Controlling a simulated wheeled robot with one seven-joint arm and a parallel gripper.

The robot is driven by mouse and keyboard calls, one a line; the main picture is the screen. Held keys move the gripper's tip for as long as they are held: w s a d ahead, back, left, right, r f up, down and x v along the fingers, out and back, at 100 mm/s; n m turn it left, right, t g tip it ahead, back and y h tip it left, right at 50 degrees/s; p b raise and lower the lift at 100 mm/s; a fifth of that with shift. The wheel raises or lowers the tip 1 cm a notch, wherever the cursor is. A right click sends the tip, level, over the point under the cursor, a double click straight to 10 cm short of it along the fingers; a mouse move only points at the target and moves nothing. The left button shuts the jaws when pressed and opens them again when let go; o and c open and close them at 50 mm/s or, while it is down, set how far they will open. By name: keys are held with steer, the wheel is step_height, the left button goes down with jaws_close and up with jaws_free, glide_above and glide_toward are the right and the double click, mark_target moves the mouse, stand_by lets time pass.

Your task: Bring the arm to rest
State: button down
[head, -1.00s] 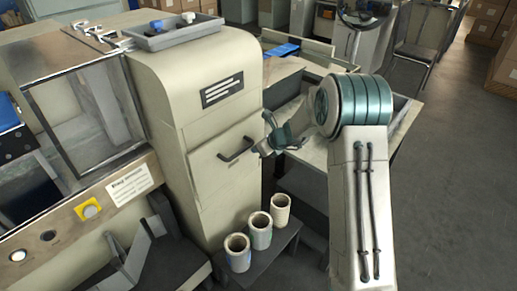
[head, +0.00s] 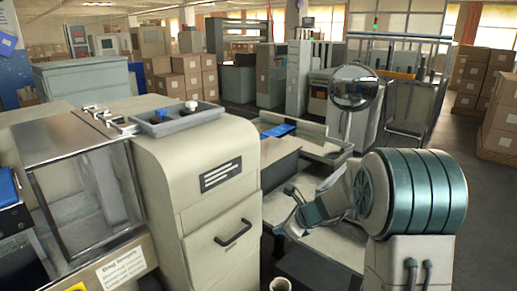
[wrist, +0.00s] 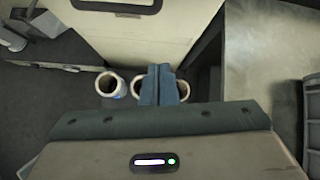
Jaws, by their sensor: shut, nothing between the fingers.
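My arm (head: 412,195) is bent at the right of the head view, with its forearm reaching left beside the beige cabinet (head: 205,165). My gripper (wrist: 161,72) is shut and empty in the wrist view, its two blue-grey fingers side by side. It points down over the cardboard-cored rolls; one roll (wrist: 110,85) shows clear to the left of the fingers. The rims of others (wrist: 183,89) are partly hidden behind the fingers. I cannot tell how far above them the fingertips are.
The cabinet's drawer handle (head: 233,232) faces my arm. A grey tray (head: 175,122) with small items sits on the cabinet. A round mirror (head: 353,87), a chair-like frame (head: 412,105) and stacked boxes (head: 500,115) stand behind. Open floor (head: 482,185) shows at right.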

steer(key=s+r+n+g+h+p, duration=0.1)
steer(key=s+r+n+p, duration=0.1)
steer(key=s+r+n, duration=0.5)
steer(key=s+r+n+g+h+p, duration=0.1)
steer(key=s+r+n, duration=0.2)
steer(key=s+n, duration=0.45)
steer(key=s+d+r+n+h+p, duration=0.1)
steer(key=s+d+n+h, duration=0.1)
steer(key=s, duration=0.6)
steer(key=s+d+r+n+h+p, duration=0.1)
steer(key=s+d+r+n+h, duration=0.1)
steer(key=s+d+n, duration=0.3)
steer(key=s+n, duration=0.2)
steer(key=s, duration=0.1)
steer(key=shift+r+g+h+p, duration=0.25)
steer(key=shift+g+h+p, duration=0.05)
steer(key=shift+g, duration=0.1)
steer(key=shift+a+n, duration=0.1)
steer(key=shift+n, duration=0.15)
